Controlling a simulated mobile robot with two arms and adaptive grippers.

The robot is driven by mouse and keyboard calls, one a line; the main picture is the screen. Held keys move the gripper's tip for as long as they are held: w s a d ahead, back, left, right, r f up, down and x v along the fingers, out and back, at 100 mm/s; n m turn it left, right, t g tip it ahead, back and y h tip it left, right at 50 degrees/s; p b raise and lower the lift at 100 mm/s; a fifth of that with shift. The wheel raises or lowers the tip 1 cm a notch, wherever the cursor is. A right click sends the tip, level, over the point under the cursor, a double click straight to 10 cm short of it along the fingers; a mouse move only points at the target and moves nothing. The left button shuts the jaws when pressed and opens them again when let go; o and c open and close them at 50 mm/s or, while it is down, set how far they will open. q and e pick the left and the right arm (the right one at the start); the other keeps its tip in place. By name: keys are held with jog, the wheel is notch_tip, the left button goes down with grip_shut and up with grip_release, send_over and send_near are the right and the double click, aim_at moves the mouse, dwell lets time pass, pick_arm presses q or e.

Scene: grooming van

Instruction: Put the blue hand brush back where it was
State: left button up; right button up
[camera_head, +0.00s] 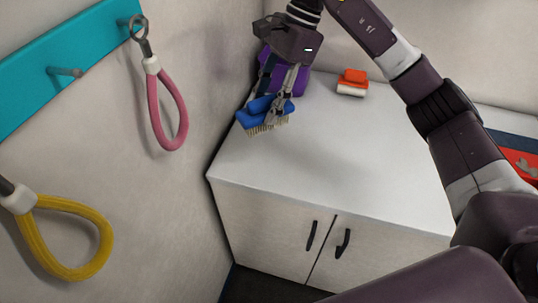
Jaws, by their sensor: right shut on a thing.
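The blue hand brush (252,119) with pale bristles pointing down shows at the left rear of the white counter. My right gripper (277,108) is shut on it, reaching in from above. The brush is near the wall corner; whether its bristles touch the counter I cannot tell. The fingers hide part of the brush. My left gripper is not in view.
A purple object (299,82) stands behind the gripper, partly hidden. An orange and white brush-like block (352,81) lies at the back of the counter (330,145). Pink (167,110) and yellow (70,272) loops hang along the left wall. The counter's middle is clear.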

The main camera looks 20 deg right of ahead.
jog(key=w+d+r+m+t, duration=0.2)
jog(key=w+m+t, duration=0.25)
jog(key=m, duration=0.45)
jog(key=shift+g+h, duration=0.3)
jog(key=shift+g, duration=0.15)
jog(key=f+p, duration=0.1)
jog(key=f, duration=0.5)
jog(key=f+p, duration=0.2)
jog(key=f, duration=0.5)
jog(key=f+p, duration=0.1)
jog(key=f, duration=0.5)
jog(key=shift+w+d+f, duration=0.15)
jog(key=shift+w+d, duration=0.05)
jog(key=shift+d, duration=0.05)
jog(key=shift+f, duration=0.25)
jog(key=o, duration=1.1)
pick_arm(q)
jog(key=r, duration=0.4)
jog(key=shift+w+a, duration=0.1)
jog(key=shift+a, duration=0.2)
pick_arm(e)
jog(key=shift+o, duration=0.2)
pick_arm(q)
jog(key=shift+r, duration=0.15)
pick_arm(e)
jog(key=shift+r, duration=0.15)
